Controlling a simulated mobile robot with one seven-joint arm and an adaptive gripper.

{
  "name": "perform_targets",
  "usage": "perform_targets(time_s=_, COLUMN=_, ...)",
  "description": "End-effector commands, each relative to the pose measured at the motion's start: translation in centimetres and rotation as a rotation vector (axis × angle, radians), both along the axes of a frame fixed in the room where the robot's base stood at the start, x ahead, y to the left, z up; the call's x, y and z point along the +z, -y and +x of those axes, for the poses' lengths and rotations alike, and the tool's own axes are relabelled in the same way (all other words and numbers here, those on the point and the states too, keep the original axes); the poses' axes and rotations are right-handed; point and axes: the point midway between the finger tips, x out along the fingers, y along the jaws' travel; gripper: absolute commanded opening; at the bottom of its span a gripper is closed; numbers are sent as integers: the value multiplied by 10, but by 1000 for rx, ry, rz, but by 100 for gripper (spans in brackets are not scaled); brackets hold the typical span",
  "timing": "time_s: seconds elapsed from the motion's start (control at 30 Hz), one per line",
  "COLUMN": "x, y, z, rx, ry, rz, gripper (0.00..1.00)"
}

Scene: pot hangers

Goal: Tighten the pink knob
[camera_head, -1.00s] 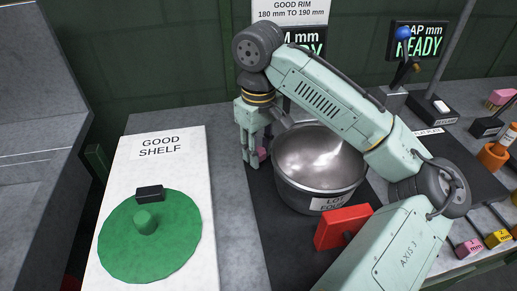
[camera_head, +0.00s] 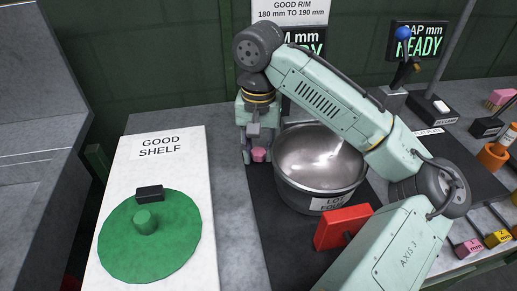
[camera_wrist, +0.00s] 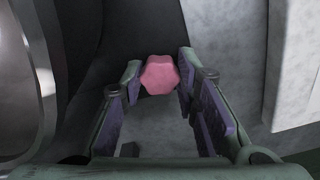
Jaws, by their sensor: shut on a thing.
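The pink knob (camera_head: 259,155) is at the left side of the metal pot (camera_head: 320,160), low near the dark mat. In the wrist view the pink knob (camera_wrist: 160,75) is a lobed piece between my two fingertips. My gripper (camera_head: 259,148) points down over it and is shut on it. The pot's curved wall (camera_wrist: 30,90) shows at the left of the wrist view. What the knob is mounted on is hidden.
A red block (camera_head: 342,227) is at the pot's front. The white good shelf (camera_head: 190,250) holds a green disc lid (camera_head: 165,250) at left. Bare grey table (camera_head: 232,200) lies between shelf and mat.

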Motion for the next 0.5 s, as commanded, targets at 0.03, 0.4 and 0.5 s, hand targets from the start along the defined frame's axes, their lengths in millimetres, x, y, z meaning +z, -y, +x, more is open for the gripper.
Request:
perform_targets(time_s=0.03, x=0, y=0, z=0, rx=-70, ry=0, rz=0, gripper=0)
perform_targets(time_s=0.4, x=0, y=0, z=0, rx=-646, ry=0, rz=0, gripper=0)
perform_targets(time_s=0.5, x=0, y=0, z=0, rx=-801, ry=0, rz=0, gripper=0)
